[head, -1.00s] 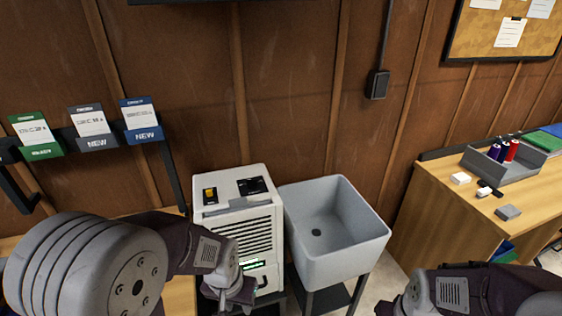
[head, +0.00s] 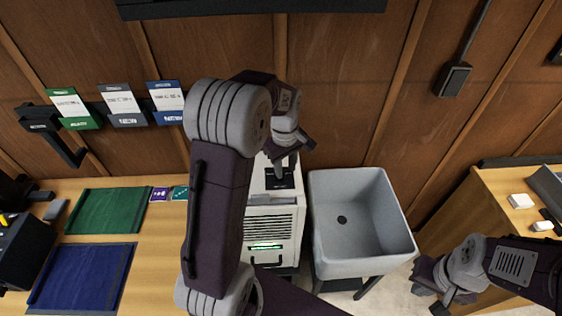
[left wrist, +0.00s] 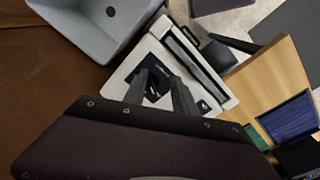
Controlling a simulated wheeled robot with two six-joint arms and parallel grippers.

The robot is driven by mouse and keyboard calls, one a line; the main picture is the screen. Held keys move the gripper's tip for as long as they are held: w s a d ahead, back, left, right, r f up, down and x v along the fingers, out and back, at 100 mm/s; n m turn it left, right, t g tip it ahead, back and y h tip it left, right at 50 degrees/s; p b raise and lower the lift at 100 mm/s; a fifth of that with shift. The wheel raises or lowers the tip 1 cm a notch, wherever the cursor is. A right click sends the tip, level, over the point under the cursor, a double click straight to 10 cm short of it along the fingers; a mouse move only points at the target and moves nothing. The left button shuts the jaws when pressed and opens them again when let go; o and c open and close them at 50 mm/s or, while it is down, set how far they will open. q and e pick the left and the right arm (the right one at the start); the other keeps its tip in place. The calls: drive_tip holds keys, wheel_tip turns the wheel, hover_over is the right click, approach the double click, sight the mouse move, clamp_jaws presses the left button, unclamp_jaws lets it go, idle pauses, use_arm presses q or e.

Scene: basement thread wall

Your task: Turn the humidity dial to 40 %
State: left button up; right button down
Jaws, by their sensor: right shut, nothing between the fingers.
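The white dehumidifier (head: 273,222) stands left of the sink, with a green lit display on its front. The black panel (head: 288,179) on its top is partly covered by my left gripper (head: 279,168), which points down over it. In the left wrist view, the black panel (left wrist: 157,92) with small white marks lies between and behind the two spread fingers of my left gripper (left wrist: 161,80). The dial's setting cannot be read, and I cannot tell whether the fingers touch it. My right gripper (head: 441,292) is shut and empty at the lower right, away from the dehumidifier.
A grey sink (head: 361,220) stands close to the right of the dehumidifier. On the left, a wooden table (head: 150,230) holds a green mat (head: 108,211) and a blue mat (head: 82,276). Card holders hang on the wall behind. Another wooden bench (head: 455,222) is at the right.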

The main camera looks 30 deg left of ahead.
use_arm(q)
drive_tip(key=w+a+n, duration=0.1)
drive_tip(key=n, duration=0.1)
drive_tip(key=w+a+n, duration=0.1)
drive_tip(key=n, duration=0.1)
drive_tip(key=w+a+r+n, duration=0.1)
drive_tip(key=a+n, duration=0.1)
drive_tip(key=shift+w+g, duration=0.35)
drive_tip(key=shift+g, duration=0.05)
wheel_tip(320, 180, down, 8)
drive_tip(key=shift+r+p, duration=0.2)
drive_tip(key=shift+p, duration=0.6)
drive_tip(key=shift+f, duration=0.45)
clamp_jaws()
